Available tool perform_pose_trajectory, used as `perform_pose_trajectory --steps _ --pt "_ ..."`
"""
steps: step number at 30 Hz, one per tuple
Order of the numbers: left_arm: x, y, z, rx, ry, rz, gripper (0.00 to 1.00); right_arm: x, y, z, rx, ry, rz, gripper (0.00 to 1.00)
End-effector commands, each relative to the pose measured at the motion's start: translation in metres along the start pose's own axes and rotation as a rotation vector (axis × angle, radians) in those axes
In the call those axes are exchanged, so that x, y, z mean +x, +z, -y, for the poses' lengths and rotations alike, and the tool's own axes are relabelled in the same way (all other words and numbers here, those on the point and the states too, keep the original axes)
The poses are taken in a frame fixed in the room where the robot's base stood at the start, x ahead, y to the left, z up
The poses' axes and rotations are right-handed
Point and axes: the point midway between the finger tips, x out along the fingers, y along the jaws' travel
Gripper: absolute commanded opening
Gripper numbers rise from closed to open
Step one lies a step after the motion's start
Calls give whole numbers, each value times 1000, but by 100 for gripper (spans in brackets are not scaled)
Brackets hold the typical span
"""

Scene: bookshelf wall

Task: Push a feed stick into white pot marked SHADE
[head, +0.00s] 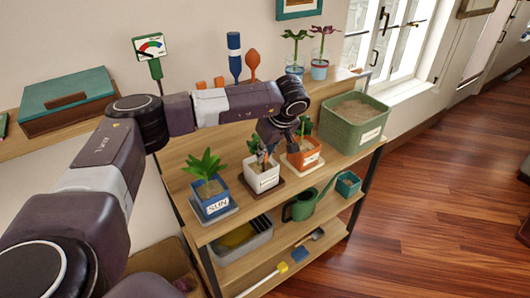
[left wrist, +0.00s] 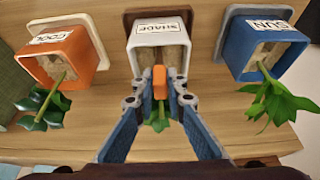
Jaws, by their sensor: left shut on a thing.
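The white pot marked SHADE (head: 264,180) stands on the shelf between the blue SUN pot and the orange COOL pot. It also shows in the left wrist view (left wrist: 158,50), with soil and a green plant (left wrist: 158,120) partly hidden by my fingers. My left gripper (left wrist: 159,92) is shut on an orange feed stick (left wrist: 159,78), over the white pot's soil. The stick's lower end is hard to see, so I cannot tell how deep it sits. In the head view my left gripper (head: 266,150) is at the white pot's plant. My right gripper is not in view.
The blue SUN pot (head: 214,205) and orange COOL pot (head: 303,160) stand close on either side. A green planter (head: 352,138) is to the right. Two orange sticks (head: 219,82), a blue tool (head: 234,45) and an orange trowel (head: 252,60) stand behind. A watering can (head: 300,208) is below.

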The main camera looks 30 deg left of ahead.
Motion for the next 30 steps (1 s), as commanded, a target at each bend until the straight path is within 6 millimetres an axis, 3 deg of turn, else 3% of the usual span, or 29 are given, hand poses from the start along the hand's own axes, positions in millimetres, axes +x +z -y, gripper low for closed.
perform_pose_trajectory --steps 28,29,30 --pt "20 9 0 0 -1 0 0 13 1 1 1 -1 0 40" --pt "20 9 0 0 -1 0 15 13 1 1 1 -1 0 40" --pt "20 9 0 0 -1 0 19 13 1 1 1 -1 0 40"
